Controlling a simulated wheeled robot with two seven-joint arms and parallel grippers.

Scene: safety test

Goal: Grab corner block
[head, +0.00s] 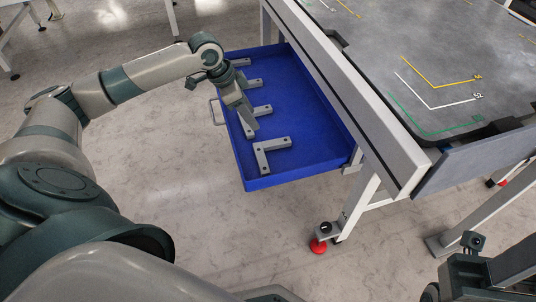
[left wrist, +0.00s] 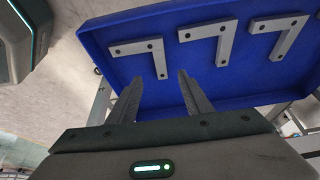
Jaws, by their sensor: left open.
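The corner blocks are grey L-shaped pieces with dark holes, lying in a row in a blue tray (head: 312,160). The nearest corner block (head: 272,145) lies toward the tray's front end. Another corner block (head: 262,110) is just beyond it, partly hidden by my left gripper (head: 248,130). The left gripper is open and empty, pointing down over the tray. In the left wrist view, my left gripper's fingers (left wrist: 160,78) are apart, with the leftmost corner block (left wrist: 137,47) just beyond their tips. My right gripper (head: 465,265) shows only partly at the lower right; its jaws are unclear.
The blue tray projects from under a grey-topped table (head: 400,60) with yellow, white and green corner marks. A wire handle (head: 214,112) is on the tray's left side. A table leg (head: 358,205) with a red foot stands right of the tray. The floor left of the tray is clear.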

